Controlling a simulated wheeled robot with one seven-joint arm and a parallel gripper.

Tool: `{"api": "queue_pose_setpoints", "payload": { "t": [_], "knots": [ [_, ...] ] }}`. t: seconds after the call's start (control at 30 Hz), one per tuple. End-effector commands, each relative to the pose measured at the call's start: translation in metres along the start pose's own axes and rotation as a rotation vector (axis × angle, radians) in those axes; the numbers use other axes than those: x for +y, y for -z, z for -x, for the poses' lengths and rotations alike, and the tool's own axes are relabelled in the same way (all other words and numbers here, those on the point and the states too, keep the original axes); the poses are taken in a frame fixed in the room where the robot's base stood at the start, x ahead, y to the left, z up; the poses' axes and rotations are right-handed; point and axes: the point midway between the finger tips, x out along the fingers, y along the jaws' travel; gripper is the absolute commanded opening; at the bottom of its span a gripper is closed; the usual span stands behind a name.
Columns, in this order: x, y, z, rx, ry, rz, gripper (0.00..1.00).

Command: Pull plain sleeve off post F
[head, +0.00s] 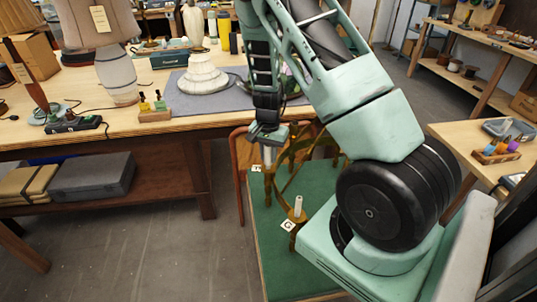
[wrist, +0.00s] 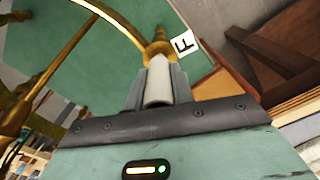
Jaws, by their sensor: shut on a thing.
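My gripper (head: 268,133) is shut on a plain whitish sleeve (wrist: 158,85), with one finger on each side of it. The sleeve also shows below the fingers in the head view (head: 267,156). It is upright and in line with the brass post F (wrist: 158,48), which has a white tag marked F (wrist: 184,43) beside it. The sleeve's lower end meets the top of the visible brass in the wrist view. I cannot tell whether it is still around the post or just above it.
A second brass post with a pale sleeve (head: 298,205) stands nearer on the green board (head: 262,265), with its own tag (head: 287,226). Curved brass arms (wrist: 125,20) run close beside post F. The workbench (head: 150,122) with lamps is behind.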

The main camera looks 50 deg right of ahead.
Motion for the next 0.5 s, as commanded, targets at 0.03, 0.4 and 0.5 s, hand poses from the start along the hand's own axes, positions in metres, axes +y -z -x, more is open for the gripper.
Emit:
{"api": "queue_pose_setpoints", "payload": {
  "t": [0.03,0.4,0.5],
  "knots": [
    [0.000,0.000,0.005,0.000,0.000,0.000,0.03],
    [0.000,0.000,0.041,0.001,0.001,0.001,0.03],
    [0.000,0.000,0.050,0.000,0.001,0.000,0.03]
  ]
}}
